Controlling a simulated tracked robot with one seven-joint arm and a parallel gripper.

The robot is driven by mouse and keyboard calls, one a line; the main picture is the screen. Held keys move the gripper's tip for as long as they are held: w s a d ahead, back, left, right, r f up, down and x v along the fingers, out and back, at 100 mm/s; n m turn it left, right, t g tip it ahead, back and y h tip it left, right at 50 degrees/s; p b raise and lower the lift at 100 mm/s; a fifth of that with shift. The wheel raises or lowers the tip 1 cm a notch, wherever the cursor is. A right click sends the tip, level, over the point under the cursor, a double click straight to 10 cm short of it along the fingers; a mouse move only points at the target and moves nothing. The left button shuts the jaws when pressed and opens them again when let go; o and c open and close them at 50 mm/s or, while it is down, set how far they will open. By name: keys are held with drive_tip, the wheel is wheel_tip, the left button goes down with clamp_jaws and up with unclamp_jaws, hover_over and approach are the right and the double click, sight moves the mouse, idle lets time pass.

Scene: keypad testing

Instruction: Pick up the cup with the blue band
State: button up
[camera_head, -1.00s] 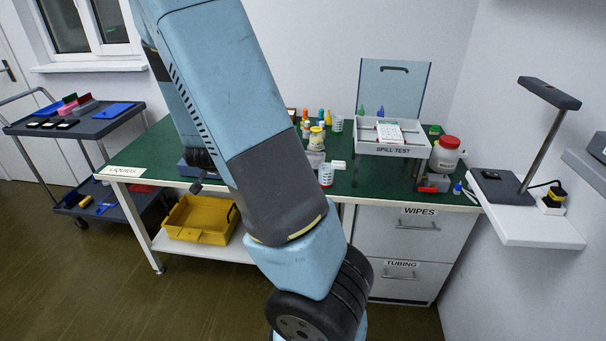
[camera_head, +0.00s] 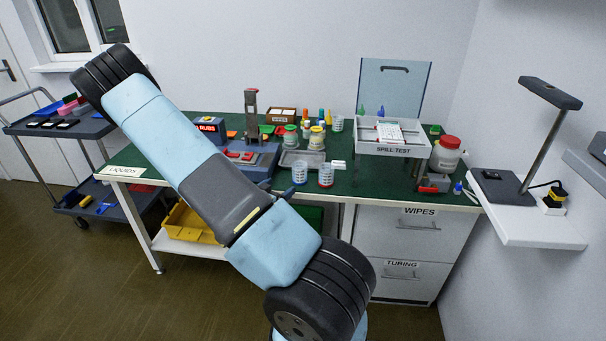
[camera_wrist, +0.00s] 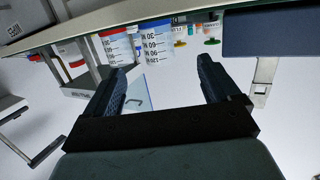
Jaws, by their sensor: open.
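The cup with the blue band (camera_head: 299,173) stands near the front edge of the green-topped table in the head view. A similar cup with a red band (camera_head: 326,176) stands just to its right. The wrist view is upside down and shows the blue-band cup (camera_wrist: 157,46) beyond the fingertips, roughly between them, with the red-band cup (camera_wrist: 115,46) to its left. My gripper (camera_wrist: 163,66) is open and empty, apart from both cups.
A keypad device (camera_head: 238,155) stands left of the cups, and a grey tray (camera_head: 296,157) lies behind them. Jars (camera_head: 317,138) and bottles stand farther back. Another measuring cup (camera_head: 337,123) stands near the white spill-test box (camera_head: 385,149). A yellow bin (camera_head: 190,224) sits below.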

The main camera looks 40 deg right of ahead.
sight(295, 177)
drive_tip(key=x, duration=0.8)
drive_tip(key=shift+d, duration=0.4)
drive_tip(key=shift+f+x, duration=0.15)
drive_tip(key=shift+x, duration=1.15)
drive_tip(key=shift+f+x, duration=0.1)
drive_tip(key=shift+x, duration=1.2)
drive_tip(key=shift+s, duration=0.1)
drive_tip(key=shift+c, duration=0.3)
drive_tip(key=c, duration=1)
drive_tip(key=shift+r, duration=0.15)
